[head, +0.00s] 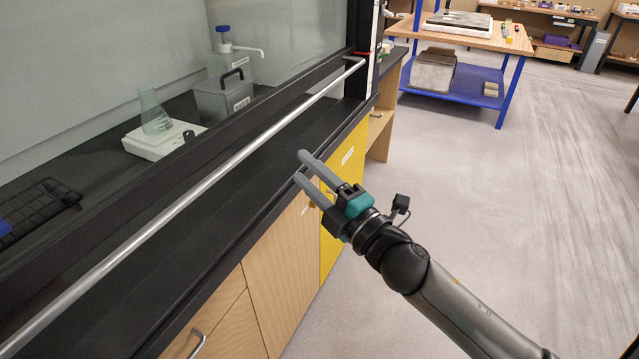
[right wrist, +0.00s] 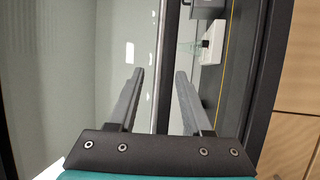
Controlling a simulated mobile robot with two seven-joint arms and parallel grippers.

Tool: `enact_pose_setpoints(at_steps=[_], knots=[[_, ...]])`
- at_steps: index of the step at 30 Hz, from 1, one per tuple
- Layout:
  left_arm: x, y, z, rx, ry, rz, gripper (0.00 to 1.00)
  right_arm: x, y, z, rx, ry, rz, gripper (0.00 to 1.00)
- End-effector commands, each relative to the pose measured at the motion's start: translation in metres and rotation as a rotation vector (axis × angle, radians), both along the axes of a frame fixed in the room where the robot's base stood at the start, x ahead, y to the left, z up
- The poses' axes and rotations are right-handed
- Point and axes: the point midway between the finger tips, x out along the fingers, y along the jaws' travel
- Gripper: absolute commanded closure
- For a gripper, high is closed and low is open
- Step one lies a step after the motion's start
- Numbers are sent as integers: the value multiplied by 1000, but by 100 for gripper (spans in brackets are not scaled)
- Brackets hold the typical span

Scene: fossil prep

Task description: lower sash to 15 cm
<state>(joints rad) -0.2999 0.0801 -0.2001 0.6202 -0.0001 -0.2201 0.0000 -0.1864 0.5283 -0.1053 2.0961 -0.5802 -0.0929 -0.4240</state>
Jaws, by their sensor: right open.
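The fume hood sash is a glass pane (head: 110,50) with a dark lower frame and a long silver handle bar (head: 200,191) along its front. The sash stands raised, with an open gap above the black work surface. My right gripper (head: 300,166) is open and empty, in front of the hood near the counter's front edge. In the head view its fingertips are apart from the bar. In the right wrist view the bar (right wrist: 160,60) runs lengthwise between the two fingers (right wrist: 160,74), seemingly beyond them. My left gripper is not in view.
Inside the hood are a flask (head: 155,112) on a white plate device (head: 160,140), a grey box (head: 222,98), a blue-capped bottle (head: 232,62) and a black rack (head: 40,212). A red mark (head: 362,53) shows by the side post. The floor at right is clear.

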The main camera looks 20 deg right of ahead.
Motion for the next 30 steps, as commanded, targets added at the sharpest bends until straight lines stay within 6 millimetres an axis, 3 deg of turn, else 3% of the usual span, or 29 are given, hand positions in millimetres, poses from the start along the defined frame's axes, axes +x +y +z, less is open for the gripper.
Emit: enact_pose_setpoints(at_steps=[9,30], knots=[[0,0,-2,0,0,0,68,-24,-6,-5,0,0,0,50],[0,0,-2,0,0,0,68,-26,-7,-5,0,-1,0,50]])
